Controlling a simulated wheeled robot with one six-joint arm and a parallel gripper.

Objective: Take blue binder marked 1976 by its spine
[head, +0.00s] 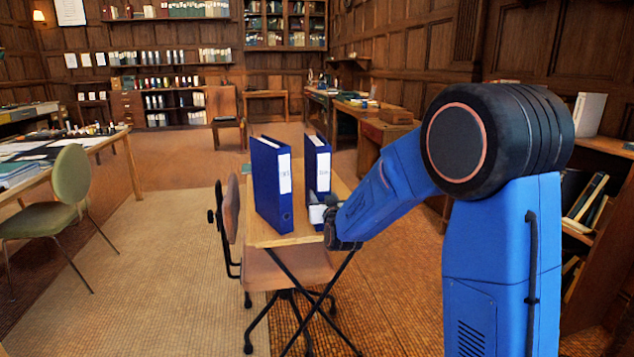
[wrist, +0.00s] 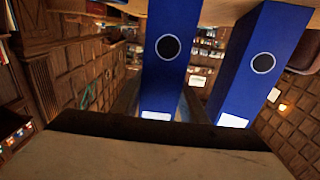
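Two blue binders stand upright and apart on a small wooden-topped stand (head: 285,239). The left binder (head: 272,185) has a white spine label whose writing is too small to read. The right binder (head: 313,160) also has a white label, and I cannot read its year. My gripper (head: 321,198) is at the lower spine of the right binder. In the wrist view, that binder (wrist: 168,65) appears at the left, upside down, with dark fingers on both sides of its spine. Whether they touch it is unclear. The other binder (wrist: 255,60) is to its right, clear of the fingers.
A swivel chair (head: 290,268) stands at the stand, partly behind its legs. A green chair (head: 65,190) and a long table (head: 110,138) are at the left. A bookcase (head: 597,240) and wooden desks (head: 385,128) line the right. Open floor lies beyond the stand.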

